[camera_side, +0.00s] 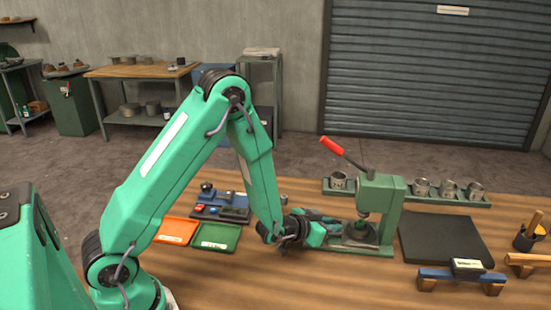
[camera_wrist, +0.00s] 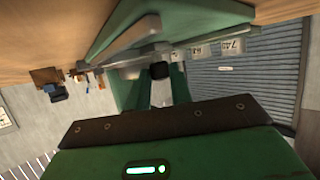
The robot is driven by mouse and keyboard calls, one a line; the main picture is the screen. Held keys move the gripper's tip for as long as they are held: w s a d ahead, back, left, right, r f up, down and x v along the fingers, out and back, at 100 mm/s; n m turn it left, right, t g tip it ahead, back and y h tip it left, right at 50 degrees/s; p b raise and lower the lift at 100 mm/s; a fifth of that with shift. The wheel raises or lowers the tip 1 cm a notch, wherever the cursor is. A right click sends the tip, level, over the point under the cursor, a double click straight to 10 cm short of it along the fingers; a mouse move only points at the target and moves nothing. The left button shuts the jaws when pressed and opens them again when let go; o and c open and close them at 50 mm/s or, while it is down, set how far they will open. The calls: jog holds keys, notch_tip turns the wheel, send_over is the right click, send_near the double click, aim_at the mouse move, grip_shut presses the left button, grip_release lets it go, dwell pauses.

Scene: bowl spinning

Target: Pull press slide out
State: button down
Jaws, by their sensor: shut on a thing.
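The green press (camera_side: 388,200) stands on the wooden table, with its red-handled lever raised to the upper left. The press slide (camera_side: 360,238), with a dark round seat on it, sits low under the press ram, above the green base plate. My gripper (camera_side: 336,228) reaches in from the left at the slide's near-left end and is shut on it. The exact grip is small and partly hidden by my gripper. In the wrist view, my gripper's dark bar and green body fill the lower part; a black block (camera_wrist: 160,71) shows ahead between green parts.
Several metal cups (camera_side: 448,190) stand in a green rail behind the press. A black mat (camera_side: 443,239) lies to its right, with a blue-topped stand (camera_side: 460,280) in front. Orange (camera_side: 176,230) and green (camera_side: 217,236) trays lie left of my gripper.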

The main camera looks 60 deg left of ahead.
jog(key=s+a+y, duration=0.1)
jog(key=s+a, duration=0.2)
jog(key=s+a+n+y, duration=0.1)
jog(key=s+a, duration=0.3)
jog(key=shift+w, duration=0.1)
jog(key=c, duration=1.3)
grip_release()
jog(key=shift+o, duration=0.2)
jog(key=shift+d, duration=0.1)
jog(key=shift+r, duration=0.1)
